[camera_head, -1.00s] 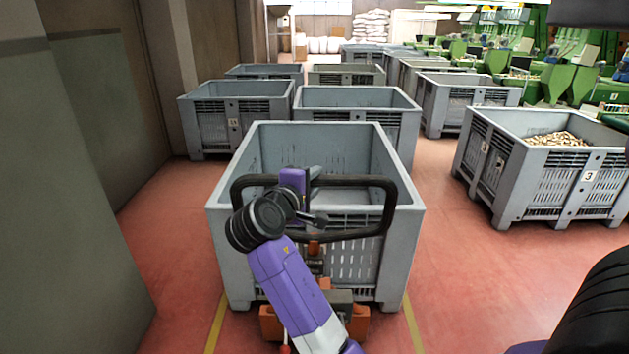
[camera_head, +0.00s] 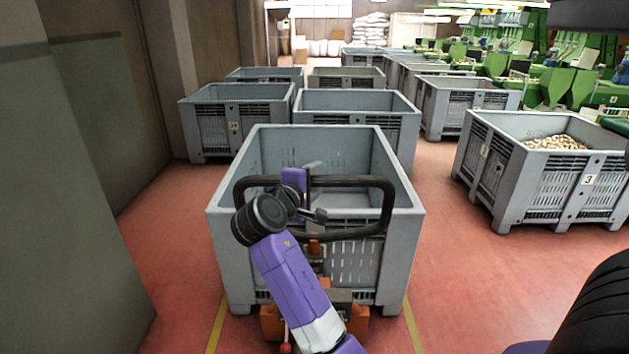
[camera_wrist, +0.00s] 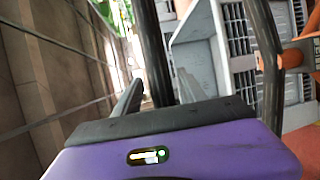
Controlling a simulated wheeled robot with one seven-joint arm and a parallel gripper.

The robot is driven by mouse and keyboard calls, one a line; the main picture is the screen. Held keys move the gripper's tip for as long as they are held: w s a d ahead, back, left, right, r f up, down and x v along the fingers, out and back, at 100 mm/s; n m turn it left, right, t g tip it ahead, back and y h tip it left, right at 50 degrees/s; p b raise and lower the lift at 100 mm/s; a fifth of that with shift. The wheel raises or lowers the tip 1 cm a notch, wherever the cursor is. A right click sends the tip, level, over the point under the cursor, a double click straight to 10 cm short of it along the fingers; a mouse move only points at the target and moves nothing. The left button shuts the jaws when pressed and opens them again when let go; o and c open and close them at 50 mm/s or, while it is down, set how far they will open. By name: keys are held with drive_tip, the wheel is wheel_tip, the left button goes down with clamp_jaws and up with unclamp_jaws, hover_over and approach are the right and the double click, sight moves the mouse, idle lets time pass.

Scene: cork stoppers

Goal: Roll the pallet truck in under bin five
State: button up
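A grey slatted bin (camera_head: 235,262) stands straight ahead between yellow floor lines; no number is readable on it. The pallet truck shows as an orange body (camera_head: 271,322) low at the bin's near side and a black loop handle (camera_head: 388,208) in front of the bin. Its forks are hidden.
A bin marked 3 (camera_head: 590,180), holding corks (camera_head: 556,142), stands at right. Another grey bin (camera_head: 408,132) is close behind the bin ahead, and a bin (camera_head: 208,128) stands back left. A wall panel (camera_head: 70,220) borders the left. Red floor (camera_head: 470,270) is open at right.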

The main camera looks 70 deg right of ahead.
drive_tip(key=a+r+b, duration=0.1)
drive_tip(key=a, duration=0.6)
drive_tip(key=shift+a+r, duration=0.15)
drive_tip(key=shift+a, duration=0.2)
idle(0.4)
